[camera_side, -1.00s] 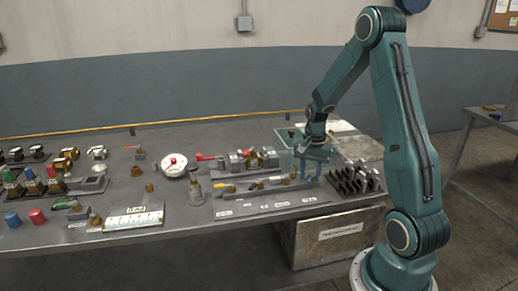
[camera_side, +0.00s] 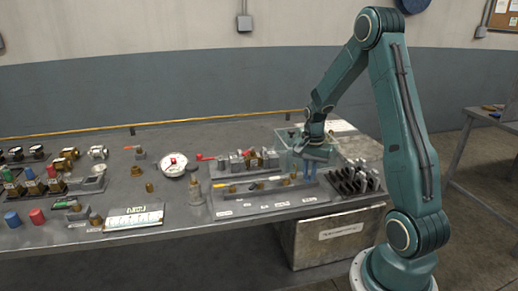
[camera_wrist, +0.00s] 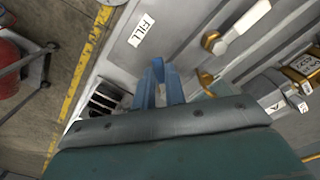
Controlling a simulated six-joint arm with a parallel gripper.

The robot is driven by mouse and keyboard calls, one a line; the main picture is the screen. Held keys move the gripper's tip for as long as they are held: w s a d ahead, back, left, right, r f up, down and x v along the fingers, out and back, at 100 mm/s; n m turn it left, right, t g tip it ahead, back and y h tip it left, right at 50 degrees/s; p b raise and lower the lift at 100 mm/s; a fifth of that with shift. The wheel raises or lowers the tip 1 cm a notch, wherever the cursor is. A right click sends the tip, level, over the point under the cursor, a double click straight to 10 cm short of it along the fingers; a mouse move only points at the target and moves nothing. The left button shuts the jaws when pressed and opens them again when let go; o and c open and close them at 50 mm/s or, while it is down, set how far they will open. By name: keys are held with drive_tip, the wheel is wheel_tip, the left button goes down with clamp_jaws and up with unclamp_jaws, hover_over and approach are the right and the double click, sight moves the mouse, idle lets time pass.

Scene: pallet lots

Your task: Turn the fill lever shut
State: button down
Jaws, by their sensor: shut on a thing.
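My gripper (camera_side: 310,172) is at the right end of the low valve row on the grey plate (camera_side: 235,209). In the wrist view its two blue fingers (camera_wrist: 159,78) are nearly together, shut on the fill lever, which they and the gripper body mostly hide. The FILL label (camera_wrist: 141,30) lies on the plate just beyond the fingertips. A brass fitting (camera_wrist: 206,78) shows right beside the fingers. I cannot make out the lever's angle.
A neighbouring valve with a white lever (camera_wrist: 244,24) is close on the right in the wrist view. Dark slotted racks (camera_side: 355,180) stand right of the gripper, and a clear bin (camera_side: 291,150) behind it. A gauge (camera_side: 173,165) is farther left.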

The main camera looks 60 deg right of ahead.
drive_tip(key=m, duration=0.1)
drive_tip(key=w+m, duration=0.1)
drive_tip(key=m, duration=0.1)
drive_tip(key=w+m, duration=0.1)
drive_tip(key=m, duration=0.1)
drive_tip(key=shift+d, duration=0.15)
drive_tip(key=m, duration=0.1)
drive_tip(key=w+m, duration=0.1)
drive_tip(key=m, duration=0.1)
drive_tip(key=d+m, duration=0.1)
drive_tip(key=m, duration=0.1)
drive_tip(key=shift+w, duration=0.2)
drive_tip(key=shift+m, duration=0.3)
drive_tip(key=c, duration=1.5)
unclamp_jaws()
drive_tip(key=shift+o, duration=0.2)
drive_tip(key=shift+a, duration=0.1)
